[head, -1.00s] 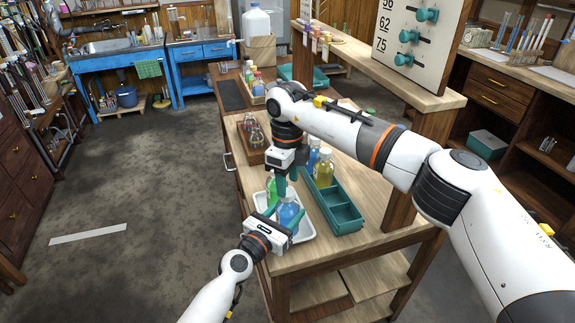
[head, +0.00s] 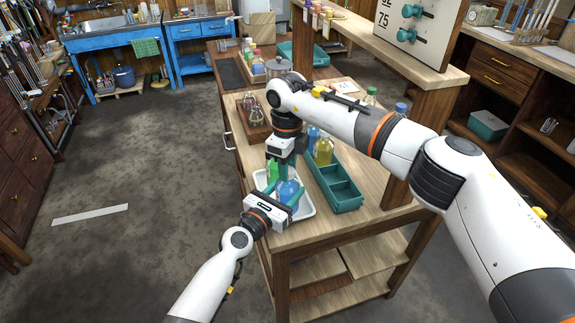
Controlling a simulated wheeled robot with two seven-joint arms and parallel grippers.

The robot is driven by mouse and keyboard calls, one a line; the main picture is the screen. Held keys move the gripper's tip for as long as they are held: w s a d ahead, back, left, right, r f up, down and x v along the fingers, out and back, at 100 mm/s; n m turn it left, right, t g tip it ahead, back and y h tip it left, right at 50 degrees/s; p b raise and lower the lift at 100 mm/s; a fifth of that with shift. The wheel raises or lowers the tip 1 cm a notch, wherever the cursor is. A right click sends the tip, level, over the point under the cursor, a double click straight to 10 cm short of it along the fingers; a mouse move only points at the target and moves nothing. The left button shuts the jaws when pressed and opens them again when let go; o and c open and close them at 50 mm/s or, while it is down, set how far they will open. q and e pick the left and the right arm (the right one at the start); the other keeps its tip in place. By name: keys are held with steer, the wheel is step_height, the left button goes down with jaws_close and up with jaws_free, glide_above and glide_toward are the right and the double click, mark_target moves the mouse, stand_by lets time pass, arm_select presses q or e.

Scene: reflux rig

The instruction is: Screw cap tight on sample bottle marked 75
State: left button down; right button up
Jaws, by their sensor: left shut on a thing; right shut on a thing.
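A bottle with blue liquid (head: 288,190) stands over the white tray (head: 304,212) at the front of the wooden bench. My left gripper (head: 284,196) is shut on this bottle's body from the front left. My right gripper (head: 281,172) points straight down and is shut at the bottle's top, where the cap sits. The cap itself is hidden between its fingers. A green bottle (head: 271,171) stands close behind on the left, partly covered by the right gripper. No number can be read on the bottles.
A teal divided tray (head: 345,199) lies just right of the white tray. A yellow bottle (head: 323,151) and another blue bottle (head: 313,135) stand behind. A wooden rack with flasks (head: 252,118) is farther back.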

steer(key=o, duration=1.1)
steer(key=shift+o, duration=0.2)
steer(key=shift+r, duration=0.1)
step_height(320, 180, up, 12)
arm_select(q)
steer(key=shift+c, duration=2.4)
jaws_free()
steer(key=v, duration=1.2)
arm_select(e)
steer(key=shift+r, duration=0.1)
